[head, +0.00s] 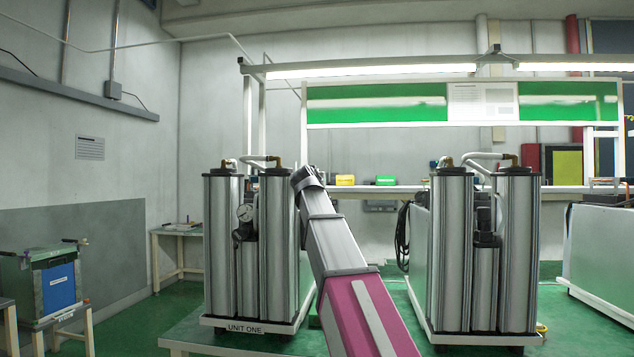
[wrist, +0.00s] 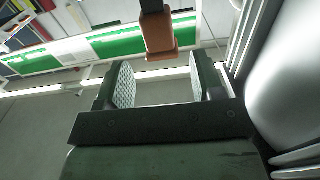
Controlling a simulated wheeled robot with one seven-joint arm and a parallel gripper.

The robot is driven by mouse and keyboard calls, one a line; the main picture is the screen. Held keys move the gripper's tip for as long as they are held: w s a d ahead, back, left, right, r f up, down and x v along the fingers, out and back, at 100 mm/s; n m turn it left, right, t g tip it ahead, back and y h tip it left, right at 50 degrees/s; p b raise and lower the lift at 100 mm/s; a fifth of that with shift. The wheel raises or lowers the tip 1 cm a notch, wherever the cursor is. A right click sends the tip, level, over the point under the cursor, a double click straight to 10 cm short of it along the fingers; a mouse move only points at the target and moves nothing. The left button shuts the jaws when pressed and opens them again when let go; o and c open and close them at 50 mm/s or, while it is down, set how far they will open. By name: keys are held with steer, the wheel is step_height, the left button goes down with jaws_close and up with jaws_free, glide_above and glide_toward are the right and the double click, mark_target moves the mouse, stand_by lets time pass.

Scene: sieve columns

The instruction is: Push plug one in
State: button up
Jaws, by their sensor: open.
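Unit one (head: 222,250) stands left of centre in the head view, a group of upright silver columns on a white base labelled UNIT ONE. My arm reaches up to its right column's top; my gripper is hidden there. In the wrist view my gripper (wrist: 163,80) is open, its two pale ribbed pads apart with nothing between them. An orange-brown block with a dark band (wrist: 158,32), perhaps plug one, lies just beyond the fingertips, roughly in line with the gap. What it is fixed to is out of view.
A silver column (wrist: 292,80) is close along the right of the wrist view. A second column unit (head: 518,240) stands right of my arm in the head view. A bench with yellow (head: 345,180) and green (head: 386,180) boxes is behind. Green floor shows between the units.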

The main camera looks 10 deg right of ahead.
steer(key=x, duration=0.6)
steer(key=shift+w+d, duration=0.1)
steer(key=shift+w, duration=0.25)
